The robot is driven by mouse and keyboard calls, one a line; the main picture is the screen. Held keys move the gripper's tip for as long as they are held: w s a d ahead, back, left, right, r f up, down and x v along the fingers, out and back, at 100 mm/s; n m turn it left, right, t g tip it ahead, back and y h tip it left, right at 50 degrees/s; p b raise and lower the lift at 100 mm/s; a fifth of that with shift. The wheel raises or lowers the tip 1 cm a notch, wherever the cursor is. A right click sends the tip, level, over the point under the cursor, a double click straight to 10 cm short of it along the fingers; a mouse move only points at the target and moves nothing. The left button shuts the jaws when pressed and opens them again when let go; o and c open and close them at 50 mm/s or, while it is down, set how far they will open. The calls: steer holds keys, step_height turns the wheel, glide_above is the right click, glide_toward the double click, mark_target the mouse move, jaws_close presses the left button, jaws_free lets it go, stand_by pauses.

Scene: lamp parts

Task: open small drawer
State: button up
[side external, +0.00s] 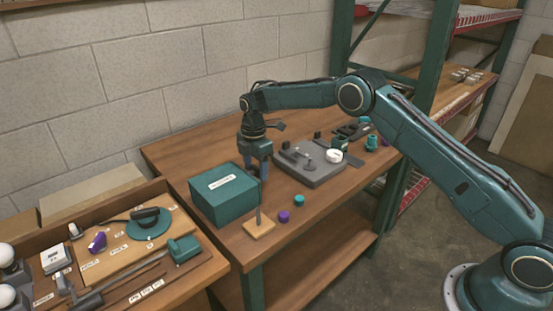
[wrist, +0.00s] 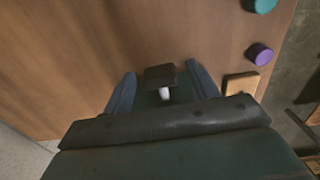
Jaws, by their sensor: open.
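A teal box (side external: 222,200) with a white label on top stands at the front left of the workbench. It looks like the small drawer unit, and it looks closed. My gripper (side external: 257,172) points down close against the box's right side. In the wrist view, my gripper (wrist: 162,72) is open, with one blue finger on each side of a dark knob with a pale stem (wrist: 161,74). The knob looks like the drawer handle. A gap shows on both sides of it. The knob is hidden in the side view.
A wooden block with an upright post (side external: 259,229), a purple cap (side external: 284,216) and a teal cap (side external: 299,200) stand near the bench's front edge. A grey plate with parts (side external: 310,170) lies to the right. A parts tray (side external: 110,245) is at the left.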

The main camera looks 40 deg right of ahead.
jaws_close()
steer(key=d, duration=1.1)
steer(key=shift+d, duration=0.15)
jaws_free()
steer(key=shift+r, duration=0.2)
